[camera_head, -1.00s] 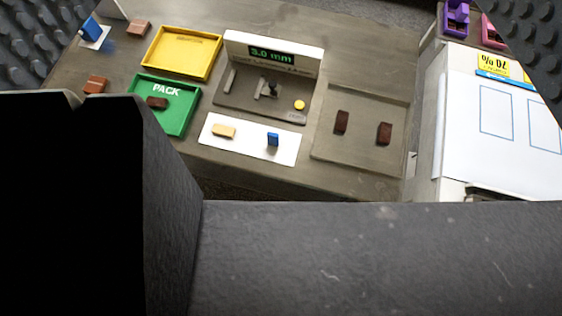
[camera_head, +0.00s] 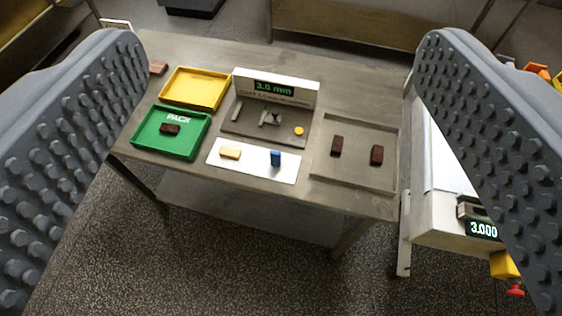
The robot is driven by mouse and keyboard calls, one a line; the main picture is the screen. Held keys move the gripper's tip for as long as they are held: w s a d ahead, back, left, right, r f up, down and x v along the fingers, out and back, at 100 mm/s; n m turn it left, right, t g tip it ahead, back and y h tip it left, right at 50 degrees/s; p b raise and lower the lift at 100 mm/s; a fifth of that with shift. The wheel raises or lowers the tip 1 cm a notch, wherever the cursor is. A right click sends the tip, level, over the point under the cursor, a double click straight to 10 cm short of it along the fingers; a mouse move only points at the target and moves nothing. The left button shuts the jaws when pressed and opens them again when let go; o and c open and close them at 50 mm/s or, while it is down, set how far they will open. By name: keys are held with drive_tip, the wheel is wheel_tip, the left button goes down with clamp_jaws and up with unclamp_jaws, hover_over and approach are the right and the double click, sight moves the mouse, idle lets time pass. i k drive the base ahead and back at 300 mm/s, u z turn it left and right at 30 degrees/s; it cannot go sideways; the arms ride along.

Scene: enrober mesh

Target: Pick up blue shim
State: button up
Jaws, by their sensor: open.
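The blue shim (camera_head: 275,158) is a small upright blue block on the right part of a white mat (camera_head: 254,168) near the table's front edge. A tan piece (camera_head: 230,153) lies to its left on the same mat. My gripper (camera_head: 290,170) is open and empty. Its two grey studded fingers frame the view at left and right, and the shim shows between them, farther off and untouched.
Behind the mat stands a gauge (camera_head: 273,88) reading 3.0 mm. A green PACK tray (camera_head: 190,146) with a brown piece and a yellow tray (camera_head: 200,88) are left. A recessed grey tray (camera_head: 357,176) with two brown pieces is right. A white machine (camera_head: 440,225) stands beyond.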

sight(275, 156)
drive_tip(key=k, duration=0.5)
drive_tip(key=u, duration=1.35)
drive_tip(key=i, duration=1.1)
drive_tip(key=z, duration=1.3)
